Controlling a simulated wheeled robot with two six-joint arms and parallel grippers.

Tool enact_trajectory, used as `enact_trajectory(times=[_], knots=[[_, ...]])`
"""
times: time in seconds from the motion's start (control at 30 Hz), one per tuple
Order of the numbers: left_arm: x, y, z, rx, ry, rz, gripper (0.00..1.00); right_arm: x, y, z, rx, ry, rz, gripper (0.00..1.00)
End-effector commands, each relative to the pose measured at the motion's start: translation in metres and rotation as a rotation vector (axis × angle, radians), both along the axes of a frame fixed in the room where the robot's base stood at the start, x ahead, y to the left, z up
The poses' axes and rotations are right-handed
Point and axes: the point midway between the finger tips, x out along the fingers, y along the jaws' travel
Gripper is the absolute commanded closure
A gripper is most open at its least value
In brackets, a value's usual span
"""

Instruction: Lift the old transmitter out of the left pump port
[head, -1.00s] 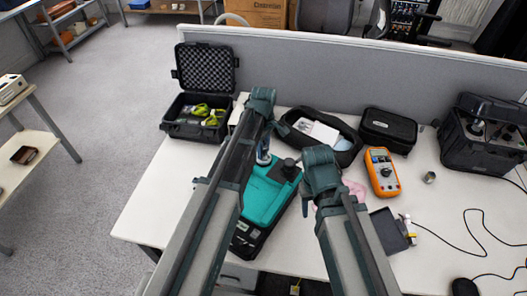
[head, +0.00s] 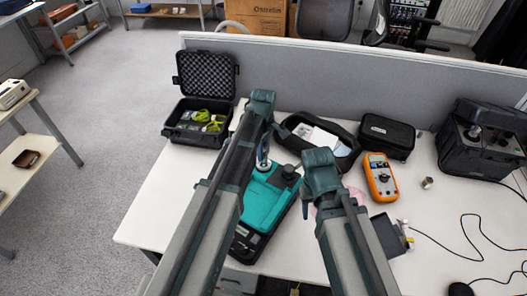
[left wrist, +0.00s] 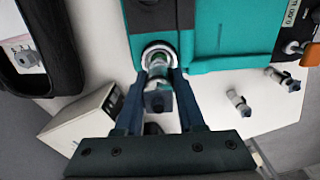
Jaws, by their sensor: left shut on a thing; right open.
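The teal pump unit (head: 262,208) lies on the white table, partly behind my left arm in the head view. Its teal body (left wrist: 235,30) fills the top of the left wrist view. A pale ring-shaped port (left wrist: 146,50) sits at its edge. My left gripper (left wrist: 158,92) is shut on the old transmitter (left wrist: 158,72), a metallic cylinder with a dark end. The transmitter lines up with the port; I cannot tell whether it is still seated or just clear. Arm links hide much of this area in the head view.
Two small loose fittings (left wrist: 238,103) lie on the table near the pump. An open black case (head: 197,122), a black pouch (head: 345,160), an orange multimeter (head: 381,177) and a dark equipment case (head: 480,150) stand around. Cables cross the right side. A grey partition (head: 350,82) closes the back.

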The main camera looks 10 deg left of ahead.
Motion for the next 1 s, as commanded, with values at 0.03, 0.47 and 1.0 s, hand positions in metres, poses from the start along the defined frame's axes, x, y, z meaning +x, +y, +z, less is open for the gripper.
enact_trajectory(times=[0.03, 0.47, 1.0], knots=[[0.0, 0.0, 0.011, 0.0, 0.0, 0.0, 1.0, 0.0, 0.0, 0.011, 0.0, 0.0, 0.0, 0.5], [-0.102, -0.012, 0.023, 0.0, 0.0, -0.002, 1.0, 0.0, 0.0, 0.023, 0.0, 0.0, 0.0, 0.5], [-0.159, -0.021, 0.029, 0.0, 0.0, 0.0, 1.0, 0.0, 0.0, 0.029, 0.0, 0.0, 0.0, 0.5]])
